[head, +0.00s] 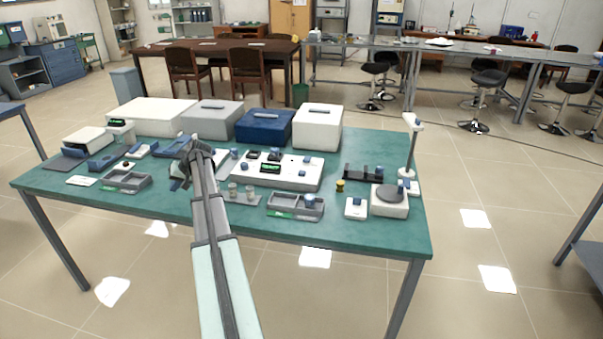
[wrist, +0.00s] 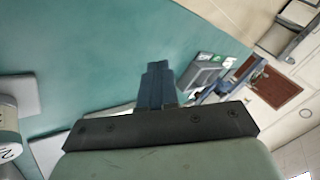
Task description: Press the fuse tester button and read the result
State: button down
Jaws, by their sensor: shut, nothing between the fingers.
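I cannot tell for certain which device is the fuse tester. A long white panel (head: 300,180) with a lit green display and small dark and blue controls stands mid-table. A small white unit with a green display (head: 119,125) stands at the left, by a white box. My gripper (head: 180,178) is over the left-middle of the table, partly hidden by my arm. In the wrist view its fingers (wrist: 157,85) are together and empty, over bare green tabletop. No button lies at the fingertips in that view.
Grey, blue and white lidded boxes (head: 263,127) line the back of the green table (head: 170,207). A white round-topped device (head: 389,207) and a tall lamp-like stand (head: 411,150) are at the right.

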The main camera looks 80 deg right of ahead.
jog(key=s+d+r+m+h, duration=0.1)
jog(key=s+d+r, duration=0.2)
jog(key=s+d, duration=0.65)
jog(key=s+d+r+m+h, duration=0.1)
jog(key=s+d+r, duration=0.35)
jog(key=s, duration=0.85)
notch_tip(320, 180, up, 4)
jog(key=m+h, duration=0.1)
jog(key=h, duration=0.1)
send_over(304, 172)
jog(key=shift+s, duration=0.1)
jog(key=shift+a, duration=0.1)
jog(key=shift+f, duration=4.4)
jog(key=shift+f, duration=0.2)
jog(key=shift+f, duration=0.25)
